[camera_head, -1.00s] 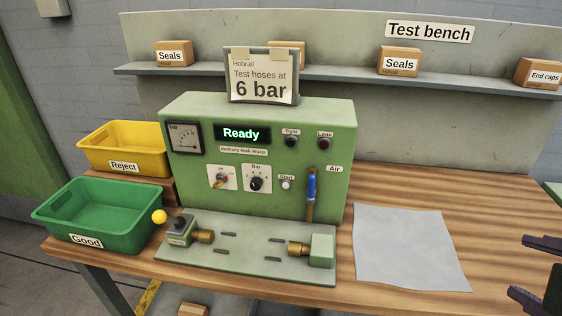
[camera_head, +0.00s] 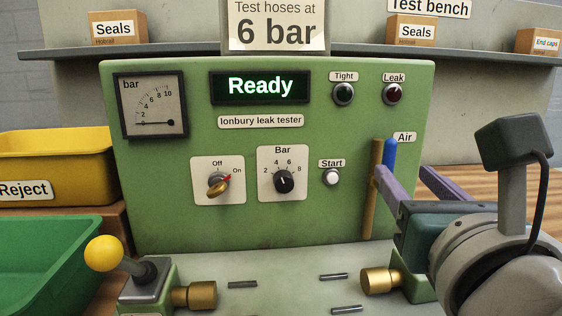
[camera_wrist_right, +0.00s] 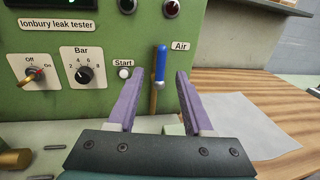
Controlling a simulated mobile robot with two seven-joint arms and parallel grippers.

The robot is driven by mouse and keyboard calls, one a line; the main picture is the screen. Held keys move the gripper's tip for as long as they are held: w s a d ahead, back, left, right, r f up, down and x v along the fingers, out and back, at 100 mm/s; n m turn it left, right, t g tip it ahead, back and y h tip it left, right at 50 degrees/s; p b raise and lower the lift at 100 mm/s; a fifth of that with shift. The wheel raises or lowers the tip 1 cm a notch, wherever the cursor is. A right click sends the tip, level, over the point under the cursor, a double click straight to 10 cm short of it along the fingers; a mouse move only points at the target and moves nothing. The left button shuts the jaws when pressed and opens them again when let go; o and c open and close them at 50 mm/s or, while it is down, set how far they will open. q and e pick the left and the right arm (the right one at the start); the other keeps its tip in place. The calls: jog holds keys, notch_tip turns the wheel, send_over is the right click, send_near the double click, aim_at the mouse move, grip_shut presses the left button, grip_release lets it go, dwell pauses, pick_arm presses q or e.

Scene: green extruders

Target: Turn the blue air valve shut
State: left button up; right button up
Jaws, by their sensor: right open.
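The blue air valve handle (camera_head: 389,156) stands upright, in line with the brass pipe (camera_head: 372,190) on the right of the green leak tester's front, under the Air label. Its lower part is hidden behind a finger in the head view. My right gripper (camera_head: 402,172) is open and empty in front of the valve. In the right wrist view the blue handle (camera_wrist_right: 160,63) shows between the two purple fingertips (camera_wrist_right: 159,75), with a gap on each side. I cannot tell whether the tips reach as far as the handle. My left gripper is not in view.
The tester (camera_head: 240,220) reads Ready, and its gauge (camera_head: 152,105) needle is near 0. Brass fittings (camera_head: 380,281) and a yellow-knobbed lever (camera_head: 103,253) stand on the plate below. Green (camera_head: 50,232) and yellow (camera_head: 95,150) bins are at left. A grey sheet (camera_wrist_right: 245,120) lies at right.

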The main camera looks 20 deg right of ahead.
aim_at(391, 157)
jog(key=x, duration=0.8)
jog(key=shift+w+d, duration=0.15)
jog(key=shift+d, duration=0.05)
grip_shut()
dwell(1.1)
